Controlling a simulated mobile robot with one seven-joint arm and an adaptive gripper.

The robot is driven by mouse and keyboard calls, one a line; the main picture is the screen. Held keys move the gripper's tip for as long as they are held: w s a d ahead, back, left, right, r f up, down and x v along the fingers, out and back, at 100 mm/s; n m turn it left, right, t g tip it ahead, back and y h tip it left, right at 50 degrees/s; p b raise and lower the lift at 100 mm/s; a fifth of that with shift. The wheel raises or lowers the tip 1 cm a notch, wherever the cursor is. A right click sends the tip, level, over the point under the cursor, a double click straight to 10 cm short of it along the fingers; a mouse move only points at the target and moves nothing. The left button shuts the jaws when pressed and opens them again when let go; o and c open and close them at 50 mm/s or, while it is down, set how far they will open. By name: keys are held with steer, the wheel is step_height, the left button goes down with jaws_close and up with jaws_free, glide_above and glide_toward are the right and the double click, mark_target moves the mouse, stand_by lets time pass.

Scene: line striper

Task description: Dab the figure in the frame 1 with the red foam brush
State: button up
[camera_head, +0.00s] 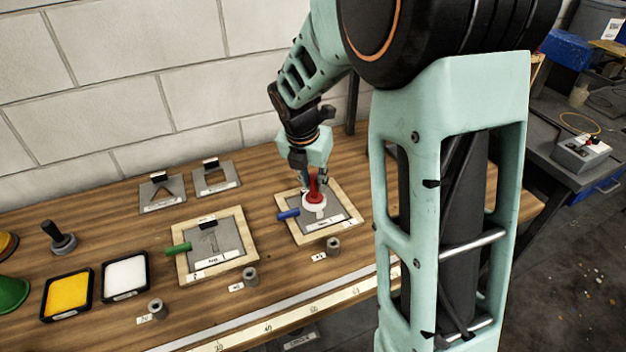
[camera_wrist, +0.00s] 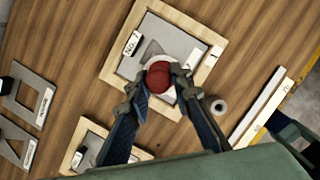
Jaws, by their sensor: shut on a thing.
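My gripper (camera_head: 313,178) is shut on the red foam brush (camera_head: 314,190) and holds it upright, with its pale round lower end downward. In the wrist view the red top (camera_wrist: 158,78) sits between my fingertips (camera_wrist: 160,90). The brush is over the wooden frame (camera_head: 347,213) at the right of the bench, which has a blue handle and also shows in the wrist view (camera_wrist: 118,58) with a label that looks like 1. A grey plate with a darker figure (camera_wrist: 153,49) lies inside it, partly hidden by the brush. I cannot tell whether the foam touches the figure.
A second wooden frame (camera_head: 249,257) with a green handle lies to the left. Grey stencil plates (camera_head: 178,193) lie behind it. Yellow (camera_head: 67,296) and white (camera_head: 125,275) pads stand front left. Small grey cylinders (camera_head: 333,246) stand along the front near a ruler strip (camera_head: 283,318).

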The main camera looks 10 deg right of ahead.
steer(key=d+p, duration=0.1)
steer(key=p, duration=0.1)
steer(key=d+r, duration=0.1)
steer(key=shift+w+d+p, duration=0.25)
steer(key=shift+d+p, duration=0.05)
steer(key=shift+p, duration=0.1)
steer(key=shift+d+f, duration=0.15)
steer(key=shift+d, duration=0.15)
steer(key=shift+w+d+f+b, duration=0.1)
steer(key=shift+f+b, duration=1.7)
steer(key=shift+f, duration=0.35)
steer(key=shift+f, duration=0.45)
step_height(320, 180, up, 4)
steer(key=p, duration=0.4)
steer(key=shift+r, duration=0.25)
